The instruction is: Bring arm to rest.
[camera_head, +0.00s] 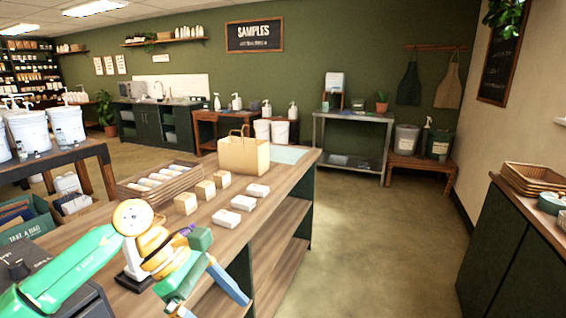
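My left arm comes in from the lower left with a green link and yellow joints. Its end, with my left gripper (207,278), hangs in front of the near part of the wooden counter (288,190). Green and blue parts overlap there, so I cannot tell whether its fingers are apart or together. I see nothing clearly held in it. My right arm and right gripper are not in view.
On the counter stand a paper bag (243,155), a wicker tray (160,181) of bars, and several small tan and white boxes. White buckets (28,130) stand on a table at left. A dark cabinet (520,250) is at right. The floor between (370,240) is clear.

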